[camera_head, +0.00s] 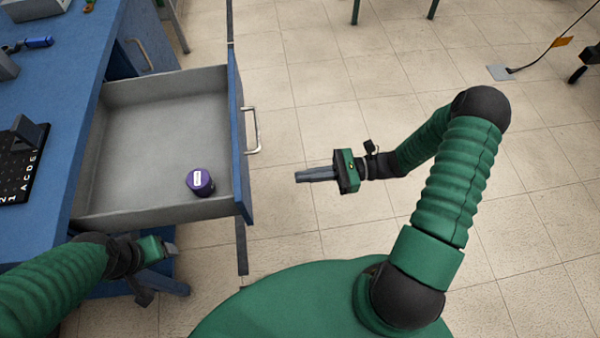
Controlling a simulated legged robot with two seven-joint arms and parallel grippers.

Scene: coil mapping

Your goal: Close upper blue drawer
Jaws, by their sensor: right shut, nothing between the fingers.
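The upper blue drawer (237,130) is pulled out from the blue desk. Its inside is grey, and its blue front with a metal handle (252,130) faces right. A purple cylindrical object (200,183) with a white label lies in the drawer near its front corner. My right gripper (300,176) is shut and empty. It points left, to the right of the drawer front and apart from the handle. My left gripper (172,248) is just below the drawer's near side; whether its fingers are open does not show clearly.
The blue desk (62,135) fills the left side, with a black lettered board (20,165) and tools on it. Another handle (139,54) shows on the desk behind the drawer.

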